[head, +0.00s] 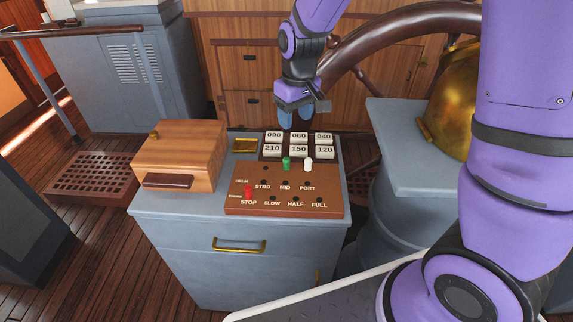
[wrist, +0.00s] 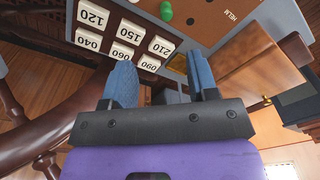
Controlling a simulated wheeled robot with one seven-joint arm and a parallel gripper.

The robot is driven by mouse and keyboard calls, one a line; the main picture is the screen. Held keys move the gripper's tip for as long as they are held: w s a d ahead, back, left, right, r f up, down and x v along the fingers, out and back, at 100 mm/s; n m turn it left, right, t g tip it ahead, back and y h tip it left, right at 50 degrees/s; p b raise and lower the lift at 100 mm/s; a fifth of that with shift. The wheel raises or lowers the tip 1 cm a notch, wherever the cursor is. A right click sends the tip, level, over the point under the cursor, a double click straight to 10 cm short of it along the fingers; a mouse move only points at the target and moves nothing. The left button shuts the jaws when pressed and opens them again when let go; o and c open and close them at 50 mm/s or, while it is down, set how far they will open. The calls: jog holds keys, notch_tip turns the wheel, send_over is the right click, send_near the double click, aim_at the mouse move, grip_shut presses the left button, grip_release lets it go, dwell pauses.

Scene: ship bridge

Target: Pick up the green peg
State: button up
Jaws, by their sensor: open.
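The green peg (head: 286,163) stands upright in the helm row of a brown peg board (head: 240,205), at the MID hole. In the wrist view the green peg (wrist: 166,11) shows at the top edge, beyond my fingertips. My gripper (head: 295,122) is open and empty, above the back edge of the cabinet, over the numbered tiles. Its two blue fingers also show in the wrist view (wrist: 162,78), apart with nothing between them. A white peg (head: 308,164) stands just right of the green one, near PORT. A red peg (head: 248,191) stands at STOP.
Numbered white tiles (head: 298,150) lie in a dark rack behind the board. A wooden box (head: 190,148) stands left of the board on the grey cabinet (head: 180,207). A ship's wheel (head: 385,35) rises behind my arm. A brass bell-shaped object (head: 450,105) stands at right.

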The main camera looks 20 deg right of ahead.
send_over(286, 158)
jog(key=shift+n, duration=0.3)
notch_tip(286, 158, down, 6)
jog(key=shift+r, duration=0.2)
notch_tip(286, 158, down, 10)
jog(key=shift+f, duration=0.25)
jog(key=shift+c, duration=0.5)
grip_shut()
